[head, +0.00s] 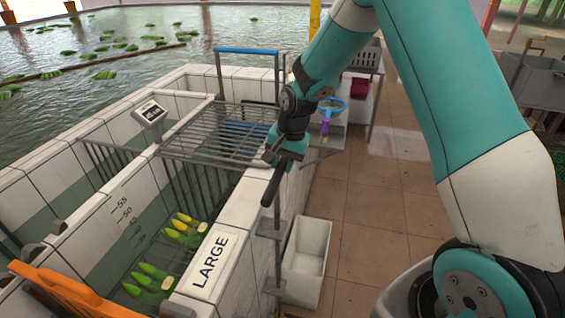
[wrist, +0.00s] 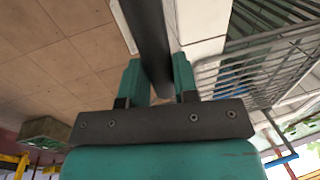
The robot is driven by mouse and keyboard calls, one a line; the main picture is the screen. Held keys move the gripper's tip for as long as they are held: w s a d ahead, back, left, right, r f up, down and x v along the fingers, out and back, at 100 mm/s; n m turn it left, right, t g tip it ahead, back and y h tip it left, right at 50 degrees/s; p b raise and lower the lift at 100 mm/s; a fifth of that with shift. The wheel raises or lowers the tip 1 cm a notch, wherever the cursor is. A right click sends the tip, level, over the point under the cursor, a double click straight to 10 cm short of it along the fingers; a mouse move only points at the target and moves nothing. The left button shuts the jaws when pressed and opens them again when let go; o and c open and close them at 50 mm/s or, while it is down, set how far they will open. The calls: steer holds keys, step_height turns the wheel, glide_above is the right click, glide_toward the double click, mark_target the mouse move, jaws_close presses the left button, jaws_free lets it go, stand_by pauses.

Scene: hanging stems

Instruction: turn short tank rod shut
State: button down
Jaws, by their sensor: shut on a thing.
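My gripper (head: 284,152) is above the tiled wall of the tank, near the corner of the metal rack. It is shut on a dark grey rod (head: 270,187), whose free end points down and slightly left in the head view. In the wrist view the rod (wrist: 147,28) runs up from between the two teal fingers (wrist: 158,77). The fingers touch or nearly touch its sides.
The white-tiled tank (head: 242,222) holds several green and yellow fruits (head: 150,280) and has a "LARGE" sign (head: 211,263). A wire rack (head: 225,130) spans it. A white bin (head: 306,260) stands beside the wall. Tiled floor (head: 375,215) is clear to the right.

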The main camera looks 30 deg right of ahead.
steer(key=shift+w+d+r, duration=0.1)
steer(key=shift+r, duration=0.05)
steer(key=c, duration=0.9)
jaws_free()
step_height(320, 180, up, 17)
steer(key=s+d+b, duration=0.2)
steer(key=b, duration=0.1)
steer(key=shift+s+d, duration=0.25)
steer(key=shift+s, duration=0.05)
